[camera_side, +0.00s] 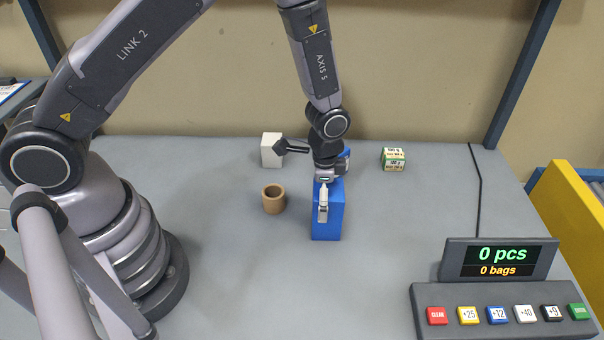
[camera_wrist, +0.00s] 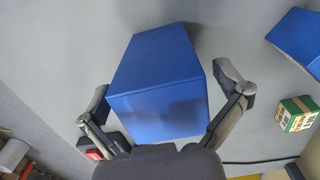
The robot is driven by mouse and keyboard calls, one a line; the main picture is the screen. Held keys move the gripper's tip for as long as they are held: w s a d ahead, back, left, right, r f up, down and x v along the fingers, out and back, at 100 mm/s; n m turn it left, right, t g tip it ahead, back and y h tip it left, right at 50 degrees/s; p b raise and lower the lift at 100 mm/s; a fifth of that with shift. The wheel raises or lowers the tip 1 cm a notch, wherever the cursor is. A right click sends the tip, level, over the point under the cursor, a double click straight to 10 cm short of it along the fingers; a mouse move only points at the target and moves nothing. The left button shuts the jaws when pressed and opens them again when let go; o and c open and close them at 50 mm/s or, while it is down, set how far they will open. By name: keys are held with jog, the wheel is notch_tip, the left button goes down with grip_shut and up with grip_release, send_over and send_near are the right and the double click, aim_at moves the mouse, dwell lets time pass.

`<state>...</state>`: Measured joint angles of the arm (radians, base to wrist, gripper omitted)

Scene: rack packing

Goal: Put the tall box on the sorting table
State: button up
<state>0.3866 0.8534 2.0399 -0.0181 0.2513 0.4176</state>
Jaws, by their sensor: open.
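A blue box (camera_side: 334,218), which I take to be the tall box, stands upright on the grey table (camera_side: 230,250) in the side view. It also fills the middle of the wrist view (camera_wrist: 158,80). My gripper (camera_side: 326,196) is at the box's upper part, pointing down. One finger shows in front of the box's near face; the other is hidden behind it. In the wrist view my gripper (camera_wrist: 165,85) has its fingers spread on either side of the box, with a visible gap at the left finger. Contact at the right finger is hard to tell.
A second blue item (camera_wrist: 300,42) is partly hidden behind my wrist in the side view. A white box (camera_side: 271,150), a brown cup (camera_side: 273,199) and a green-and-cream box (camera_side: 393,159) stand nearby. A button panel (camera_side: 500,300) is front right; a yellow bin (camera_side: 570,215) is at far right.

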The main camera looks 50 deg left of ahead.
notch_tip(320, 180, up, 12)
jog(key=s+a+r+n+t, duration=0.1)
jog(key=s+a+r+n, duration=0.15)
jog(key=r, duration=0.35)
jog(key=s+a+r+n+t, duration=0.1)
jog(key=a+r, duration=0.3)
jog(key=r, duration=0.3)
jog(key=s+a+r+n+t, duration=0.1)
jog(key=s+a+r, duration=0.3)
jog(key=s, duration=0.4)
jog(key=s+a+r+n+t, duration=0.2)
jog(key=s+a+r+n, duration=0.2)
jog(key=s, duration=0.5)
jog(key=shift+s+r+t, duration=0.15)
jog(key=shift+r+t, duration=0.15)
jog(key=shift+r, duration=0.1)
